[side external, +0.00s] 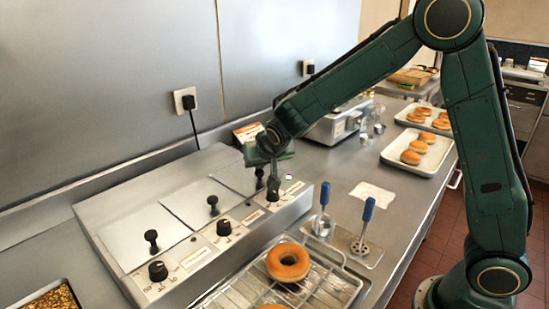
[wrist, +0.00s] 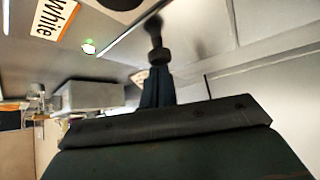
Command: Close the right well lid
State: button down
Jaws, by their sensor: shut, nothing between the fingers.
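The right well lid (side external: 236,180) is a grey metal panel on the glaze unit, with a black knob handle (side external: 259,173) near its front edge. It appears to lie flat over its well, but my arm hides part of it. My gripper (side external: 273,177) is shut and empty, pointing down over the right end of the unit, close beside that handle. In the wrist view my shut fingers (wrist: 157,88) point at a black knob (wrist: 158,56) just beyond their tips. I cannot tell whether they touch it.
The middle lid (side external: 190,205) and left lid (side external: 145,238) also lie flat. Control dials (side external: 158,271) line the unit's front. A wire rack (side external: 335,285) with a glazed doughnut (side external: 288,262) and blue-handled tools (side external: 367,212) stand in front. A "White" label (wrist: 55,16) shows in the wrist view.

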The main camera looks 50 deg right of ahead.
jog(key=shift+w+d+r, duration=0.1)
jog(key=shift+w+d, duration=0.25)
jog(key=shift+w, duration=0.3)
jog(key=shift+w+d+r, duration=0.1)
jog(key=shift+w+d, duration=0.2)
jog(key=shift+w, duration=0.3)
jog(key=shift+w+d+r, duration=0.1)
jog(key=shift+w+r, duration=0.2)
jog(key=shift+r, duration=0.15)
jog(key=v, duration=0.9)
jog(key=shift+s, duration=0.2)
jog(key=shift+r, duration=0.1)
jog(key=s+r+n+g+y, duration=0.2)
jog(key=s+n+y, duration=0.2)
jog(key=s, duration=2.6)
jog(key=shift+s+d+n, duration=0.3)
jog(key=shift+d+n, duration=0.1)
jog(key=shift+n, duration=0.3)
